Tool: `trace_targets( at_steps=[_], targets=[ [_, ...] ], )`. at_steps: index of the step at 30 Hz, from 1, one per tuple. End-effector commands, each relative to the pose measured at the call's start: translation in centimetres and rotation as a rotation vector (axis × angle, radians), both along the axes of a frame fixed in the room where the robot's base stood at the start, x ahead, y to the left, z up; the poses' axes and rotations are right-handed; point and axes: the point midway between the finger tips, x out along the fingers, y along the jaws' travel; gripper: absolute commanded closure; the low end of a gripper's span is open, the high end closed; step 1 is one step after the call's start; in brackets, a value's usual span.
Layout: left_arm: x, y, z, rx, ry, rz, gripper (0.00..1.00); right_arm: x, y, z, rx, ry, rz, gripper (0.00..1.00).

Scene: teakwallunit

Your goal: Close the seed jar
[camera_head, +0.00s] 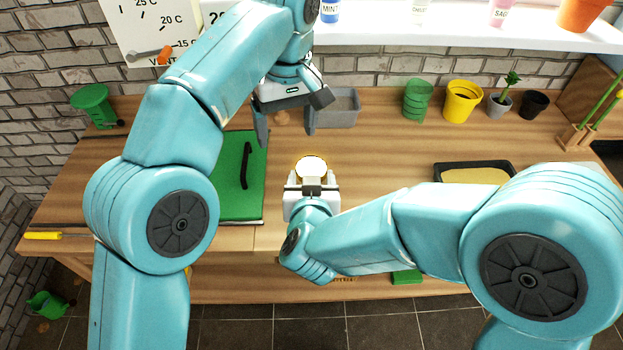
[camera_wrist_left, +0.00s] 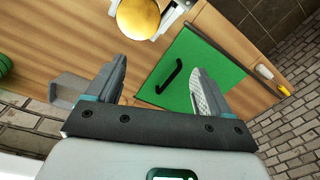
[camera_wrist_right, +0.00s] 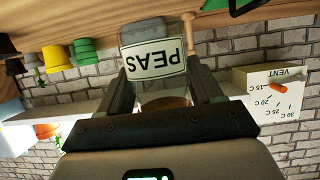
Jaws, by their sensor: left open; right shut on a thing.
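The seed jar, with a white label reading PEAS (camera_wrist_right: 153,59), is between the fingers of my right gripper (camera_wrist_right: 165,85) in the right wrist view, upside down in that picture. In the head view my right gripper (camera_head: 311,188) is shut on the jar near the table's middle. My left gripper (camera_head: 287,122) is open and empty, above the table behind the jar. Its spread fingers also show in the left wrist view (camera_wrist_left: 158,95).
A green panel with a black handle (camera_head: 228,195) lies left of the jar. A grey tray (camera_head: 336,112) stands behind it, close to my left gripper. Green pots (camera_head: 416,101), a yellow pot (camera_head: 462,102) and a black-rimmed tray (camera_head: 476,168) are at right.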

Motion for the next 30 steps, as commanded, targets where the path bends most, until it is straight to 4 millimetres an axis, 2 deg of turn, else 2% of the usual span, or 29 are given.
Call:
trace_targets(
  at_steps=[1, 3, 6, 19, 23, 30],
  targets=[
    [-0.6, -1.3, 0.5, -0.018, 0.0, 0.001, 0.19, 0.0, 0.0, 0.0, 0.0, -0.001, 0.0, 1.0],
    [-1.2, -2.7, 1.0, -0.038, 0.002, 0.007, 0.19, 0.0, 0.0, 0.0, 0.0, -0.001, 0.0, 1.0],
    [-1.8, -3.8, 1.5, -0.055, 0.003, 0.012, 0.19, 0.0, 0.0, 0.0, 0.0, -0.001, 0.0, 1.0],
    [-2.0, -4.2, 1.6, -0.062, 0.006, 0.015, 0.19, 0.0, 0.0, 0.0, 0.0, -0.001, 0.0, 1.0],
    [-2.0, -4.1, 0.8, -0.061, 0.006, 0.014, 0.19, 0.0, 0.0, 0.0, 0.0, -0.001, 0.0, 1.0],
    [-2.0, -4.1, -2.8, -0.061, 0.009, 0.014, 0.19, 0.0, 0.0, 0.0, 0.0, -0.001, 0.0, 1.0]
  ],
)
